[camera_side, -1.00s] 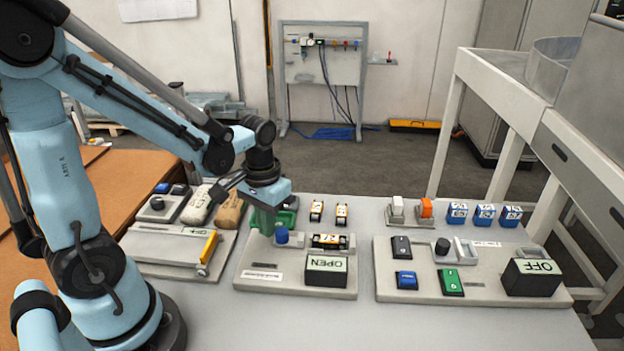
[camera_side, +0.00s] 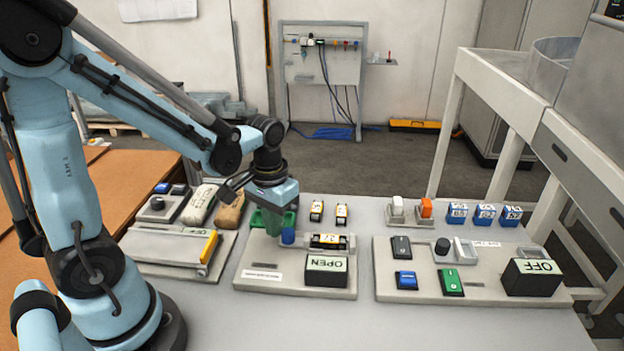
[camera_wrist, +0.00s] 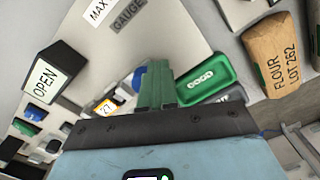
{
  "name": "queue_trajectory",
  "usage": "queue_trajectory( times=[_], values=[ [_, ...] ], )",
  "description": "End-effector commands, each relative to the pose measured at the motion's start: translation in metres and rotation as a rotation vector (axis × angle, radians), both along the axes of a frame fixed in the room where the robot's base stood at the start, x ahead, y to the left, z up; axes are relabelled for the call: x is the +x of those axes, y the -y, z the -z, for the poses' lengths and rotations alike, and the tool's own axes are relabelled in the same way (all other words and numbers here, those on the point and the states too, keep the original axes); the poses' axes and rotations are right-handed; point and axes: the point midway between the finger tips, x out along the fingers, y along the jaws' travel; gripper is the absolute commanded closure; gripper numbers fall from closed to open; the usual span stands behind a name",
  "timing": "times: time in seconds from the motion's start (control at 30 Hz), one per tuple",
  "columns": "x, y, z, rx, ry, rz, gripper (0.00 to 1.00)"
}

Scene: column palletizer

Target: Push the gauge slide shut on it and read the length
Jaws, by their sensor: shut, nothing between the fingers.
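The gauge board (camera_side: 255,280) is in the middle of the table. Its slide has a blue knob (camera_side: 288,236), which shows partly hidden in the wrist view (camera_wrist: 139,76). A block with an orange and white label (camera_side: 328,241) lies in the gauge bed just right of the knob; it shows in part in the wrist view (camera_wrist: 106,106). The black sign box (camera_side: 326,271) reads OPEN. My gripper (camera_side: 271,226) has green fingers, shut and empty, low at the knob's left side. Whether they touch it is hard to tell.
A green tray marked GOOD (camera_wrist: 203,79) is close beside my fingers. Two more labelled blocks (camera_side: 316,211) stand behind the gauge. A board with an OFF sign (camera_side: 531,277) is on the right. A board with a yellow handle (camera_side: 209,247) is on the left.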

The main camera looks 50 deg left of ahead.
Motion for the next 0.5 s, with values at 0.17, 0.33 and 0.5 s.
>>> queue_trajectory(
  times=[0.17,0.33,0.5],
  values=[
    [0.0020,0.0021,0.0000,-0.001,0.000,0.001,1.00],
    [0.0037,0.0039,0.0000,-0.001,0.000,0.001,1.00],
    [0.0054,0.0055,0.0000,-0.001,0.000,0.001,1.00]
  ],
)
